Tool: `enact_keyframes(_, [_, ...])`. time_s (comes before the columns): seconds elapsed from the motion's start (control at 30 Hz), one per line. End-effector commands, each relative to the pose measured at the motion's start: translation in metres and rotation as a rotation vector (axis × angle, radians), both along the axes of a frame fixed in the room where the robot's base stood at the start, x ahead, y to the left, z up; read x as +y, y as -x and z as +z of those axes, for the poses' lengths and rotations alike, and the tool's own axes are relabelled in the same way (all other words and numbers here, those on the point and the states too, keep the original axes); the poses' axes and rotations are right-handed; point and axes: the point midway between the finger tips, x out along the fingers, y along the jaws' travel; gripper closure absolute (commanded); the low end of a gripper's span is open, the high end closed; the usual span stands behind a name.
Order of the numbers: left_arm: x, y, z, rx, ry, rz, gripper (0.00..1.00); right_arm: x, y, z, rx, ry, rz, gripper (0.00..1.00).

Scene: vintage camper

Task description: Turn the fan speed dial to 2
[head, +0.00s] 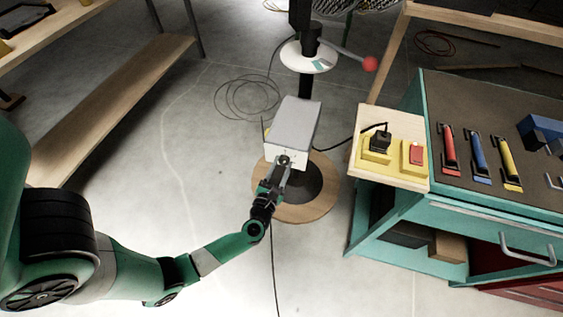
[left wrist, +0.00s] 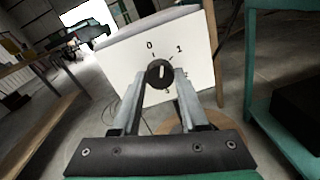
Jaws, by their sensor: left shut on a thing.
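The fan speed dial (left wrist: 159,73) is a small round black knob on the white front panel (left wrist: 117,72) of a grey box (head: 297,115). The panel carries a 0 above the dial and a 1 to its upper right; lower marks are partly hidden by the fingers and too small to read surely. A pale mark on the knob looks close to upright, but its exact setting is unclear. My left gripper (head: 283,164) is shut on the dial, one finger on each side, as the left wrist view (left wrist: 160,80) shows. My right gripper is not in view.
The box sits on a pole above a round wooden base (head: 310,212). A white disc (head: 309,58) and a red ball-ended lever (head: 370,64) are above it. A teal workbench (head: 420,215) stands to the right, a wooden shelf (head: 125,100) at left. Cables lie on the floor.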

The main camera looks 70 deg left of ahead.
Motion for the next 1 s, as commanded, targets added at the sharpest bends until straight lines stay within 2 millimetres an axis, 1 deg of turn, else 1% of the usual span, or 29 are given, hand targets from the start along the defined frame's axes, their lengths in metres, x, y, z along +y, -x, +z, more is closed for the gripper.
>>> enact_keyframes(0.03, [0.000,0.000,0.004,0.035,-0.025,0.000,1.00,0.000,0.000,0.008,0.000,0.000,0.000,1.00])
enact_keyframes(0.3, [0.000,0.000,0.004,0.235,-0.185,-0.002,1.00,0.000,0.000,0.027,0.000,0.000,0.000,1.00])
enact_keyframes(0.6, [0.000,0.000,0.004,0.459,-0.363,-0.001,1.00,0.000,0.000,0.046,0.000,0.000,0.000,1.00])
enact_keyframes(1.0, [-0.001,-0.001,0.004,0.756,-0.599,-0.001,1.00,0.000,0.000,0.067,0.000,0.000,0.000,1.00])
